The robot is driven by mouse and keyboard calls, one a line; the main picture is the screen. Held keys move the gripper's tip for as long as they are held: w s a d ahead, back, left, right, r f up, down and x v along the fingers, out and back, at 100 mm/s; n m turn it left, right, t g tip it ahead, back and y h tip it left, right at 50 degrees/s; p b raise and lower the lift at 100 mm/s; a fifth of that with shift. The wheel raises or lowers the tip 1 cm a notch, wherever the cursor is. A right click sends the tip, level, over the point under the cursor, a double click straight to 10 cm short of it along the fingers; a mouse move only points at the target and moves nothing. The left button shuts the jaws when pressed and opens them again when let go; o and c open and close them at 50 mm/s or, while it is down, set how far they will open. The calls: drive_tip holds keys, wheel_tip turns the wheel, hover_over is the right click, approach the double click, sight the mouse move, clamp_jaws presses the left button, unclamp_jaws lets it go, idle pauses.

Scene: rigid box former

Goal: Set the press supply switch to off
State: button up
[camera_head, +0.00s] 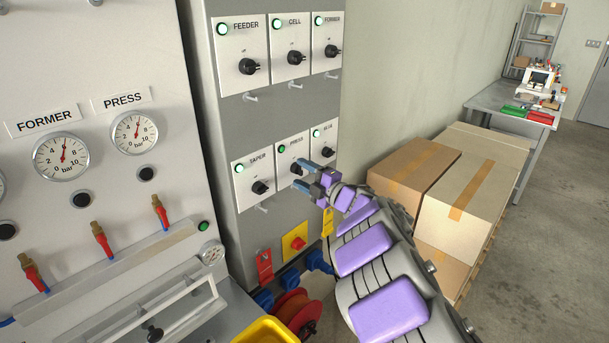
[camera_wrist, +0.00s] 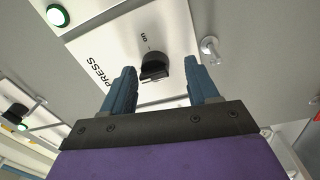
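The PRESS switch is a black rotary knob on a white plate (camera_head: 292,151), in the middle of the lower row on the grey cabinet. A green lamp (camera_head: 282,149) on that plate looks lit. In the head view my gripper (camera_head: 301,177) is at this plate and covers part of the knob. In the wrist view the knob (camera_wrist: 154,68) lies just beyond my gripper (camera_wrist: 162,88), between the lines of its two blue fingers. The fingers are apart, with nothing held. An "on" mark (camera_wrist: 145,38) shows above the knob; I cannot tell its exact setting.
The TAPER knob (camera_head: 260,187) is close on the left, another knob (camera_head: 327,152) close on the right. A metal peg (camera_wrist: 209,46) sticks out beside the plate. Below are a yellow-and-red switch (camera_head: 294,241) and a red tag (camera_head: 265,267). Cardboard boxes (camera_head: 470,190) stand on the right.

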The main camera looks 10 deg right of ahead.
drive_tip(key=shift+r, duration=0.1)
drive_tip(key=shift+s+d, duration=0.2)
drive_tip(key=p+v, duration=0.3)
drive_tip(key=v, duration=1.4)
drive_tip(key=shift+f, duration=0.2)
drive_tip(key=shift+a, duration=0.1)
drive_tip(key=shift+w, duration=0.1)
